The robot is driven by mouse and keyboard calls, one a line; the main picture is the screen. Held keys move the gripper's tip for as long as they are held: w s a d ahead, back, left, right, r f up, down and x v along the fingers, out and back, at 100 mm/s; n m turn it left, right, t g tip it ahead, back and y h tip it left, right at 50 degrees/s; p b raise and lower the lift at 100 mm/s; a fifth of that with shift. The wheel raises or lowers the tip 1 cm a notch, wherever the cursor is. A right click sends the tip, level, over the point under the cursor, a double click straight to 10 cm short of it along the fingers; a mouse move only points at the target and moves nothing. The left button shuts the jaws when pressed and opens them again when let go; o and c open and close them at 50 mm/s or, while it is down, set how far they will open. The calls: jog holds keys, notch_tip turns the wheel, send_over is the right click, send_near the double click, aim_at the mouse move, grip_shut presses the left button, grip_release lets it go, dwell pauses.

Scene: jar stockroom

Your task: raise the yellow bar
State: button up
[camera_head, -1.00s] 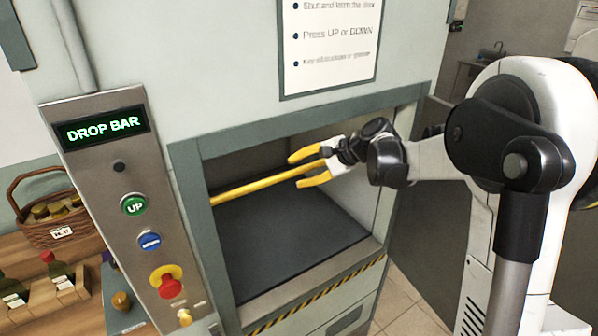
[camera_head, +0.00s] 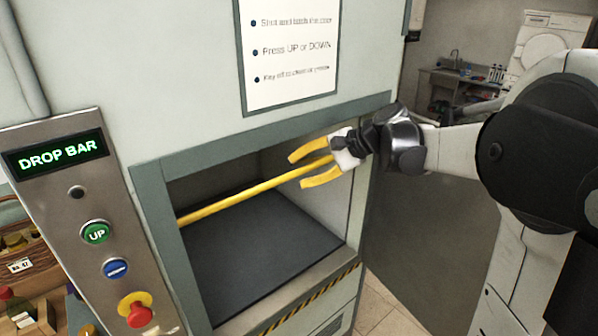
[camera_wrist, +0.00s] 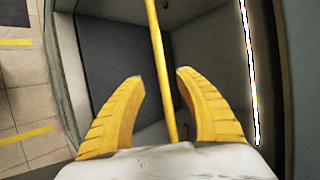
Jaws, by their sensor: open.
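The yellow bar (camera_head: 232,202) runs across the opening of the grey machine, above its dark floor. In the wrist view the yellow bar (camera_wrist: 158,62) passes between the two yellow fingers. My gripper (camera_head: 292,170) is at the bar's right end, open, with one finger above the bar and one below. The display (camera_head: 56,153) reads "DROP BAR".
The control panel left of the opening has a green UP button (camera_head: 96,232), a blue button (camera_head: 116,269) and a red knob on yellow (camera_head: 136,310). A dark open door (camera_head: 425,235) stands right of the opening. A sink counter (camera_head: 455,85) is behind.

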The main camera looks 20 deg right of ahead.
jog(key=shift+d+f, duration=0.1)
jog(key=shift+f, duration=0.15)
jog(key=c, duration=0.6)
jog(key=d+f+m+t+b, duration=0.1)
jog(key=f+m, duration=0.1)
jog(key=m, duration=0.1)
jog(key=s+d+f+m+t+b, duration=0.1)
jog(key=f+m, duration=0.1)
jog(key=m, duration=0.1)
jog(key=d+f+m+t+b, duration=0.1)
jog(key=f+m, duration=0.1)
jog(key=m, duration=0.1)
jog(key=shift+s+d+t+h, duration=0.1)
jog(key=shift+s+t+h, duration=0.05)
jog(key=shift+t+h, duration=0.15)
grip_shut()
jog(key=s+d+f+m+t+h+b, duration=0.2)
jog(key=s+d+f+m+t, duration=0.15)
jog(key=m, duration=0.65)
jog(key=w+a+r+m+b, duration=0.1)
jog(key=w+a, duration=0.3)
jog(key=w, duration=0.7)
jog(key=shift+w+b, duration=0.15)
jog(key=shift+b, duration=0.45)
jog(key=shift+r+t, duration=0.2)
jog(key=shift+t, duration=0.05)
